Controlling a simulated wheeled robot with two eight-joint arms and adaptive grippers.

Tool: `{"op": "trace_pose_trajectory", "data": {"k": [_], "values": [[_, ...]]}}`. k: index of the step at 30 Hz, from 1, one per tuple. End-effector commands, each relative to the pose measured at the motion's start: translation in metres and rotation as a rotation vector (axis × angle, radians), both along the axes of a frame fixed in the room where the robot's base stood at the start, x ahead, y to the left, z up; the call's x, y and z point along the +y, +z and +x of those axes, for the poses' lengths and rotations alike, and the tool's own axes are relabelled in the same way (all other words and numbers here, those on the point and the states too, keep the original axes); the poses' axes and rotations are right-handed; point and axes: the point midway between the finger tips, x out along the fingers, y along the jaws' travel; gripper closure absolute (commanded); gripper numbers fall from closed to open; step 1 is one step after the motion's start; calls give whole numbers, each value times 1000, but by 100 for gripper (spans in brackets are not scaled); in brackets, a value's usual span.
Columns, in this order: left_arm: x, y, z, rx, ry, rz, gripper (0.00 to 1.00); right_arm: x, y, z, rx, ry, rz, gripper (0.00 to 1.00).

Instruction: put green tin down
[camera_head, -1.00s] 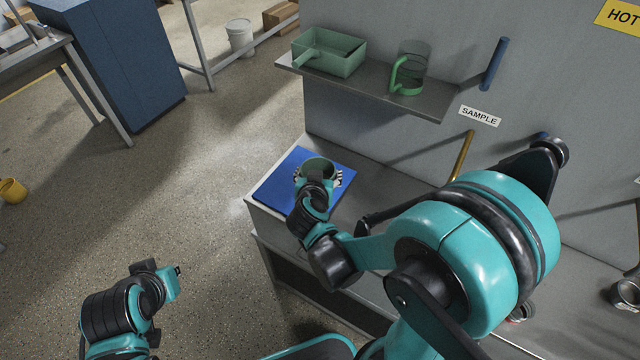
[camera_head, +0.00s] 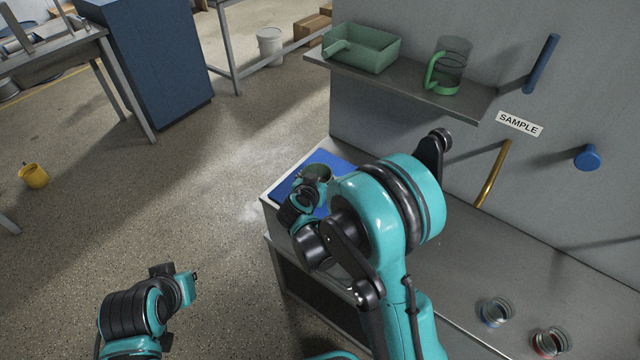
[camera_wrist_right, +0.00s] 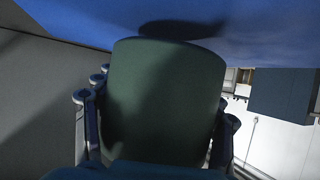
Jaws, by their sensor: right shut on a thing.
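The green tin (camera_head: 319,171) is in my right gripper (camera_head: 314,180) at the blue mat (camera_head: 292,184) on the bench corner. In the right wrist view the tin (camera_wrist_right: 165,100) fills the middle, with gripper fingers on both sides of it. One end faces the blue mat (camera_wrist_right: 265,35), and a dark shadow lies on the mat close to that end. I cannot tell whether the tin touches the mat. My arm hides part of the mat in the head view. My left gripper (camera_head: 188,286) is at the lower left, away from the bench; its jaws are unclear.
A shelf (camera_head: 410,88) above the bench holds a green tray (camera_head: 362,52) and a green-handled jug (camera_head: 447,66). Two small jars, one blue-banded (camera_head: 495,312) and one red-banded (camera_head: 551,342), stand at the bench's lower right. A brass rod (camera_head: 492,175) juts from the wall.

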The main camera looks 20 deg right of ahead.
Motion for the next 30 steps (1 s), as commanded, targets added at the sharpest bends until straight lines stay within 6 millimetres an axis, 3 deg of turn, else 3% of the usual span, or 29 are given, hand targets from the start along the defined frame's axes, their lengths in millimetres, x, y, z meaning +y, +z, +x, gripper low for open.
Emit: {"op": "trace_pose_trajectory", "data": {"k": [1, 3, 13, 14, 16, 17, 30], "values": [[0, -9, 0, 0, 0, 0, 100, 0, -12, 0, 0, 0, 0, 68], [0, -11, 0, 0, 0, 0, 100, 0, -16, 0, 0, 0, 0, 68], [0, -8, 0, 0, 0, 0, 100, 0, -17, 0, 0, 0, 0, 68], [0, -8, 0, 0, 0, 0, 100, 0, -17, 0, 0, 0, 0, 34], [0, -8, 0, 0, 0, 0, 100, 0, -17, 0, 0, 0, 0, 15], [0, -8, 0, 0, 0, 0, 100, 0, -17, 0, 0, 0, 0, 11], [0, -5, 0, 0, 0, 0, 100, 3, -9, -5, 0, 1, 0, 11]]}}
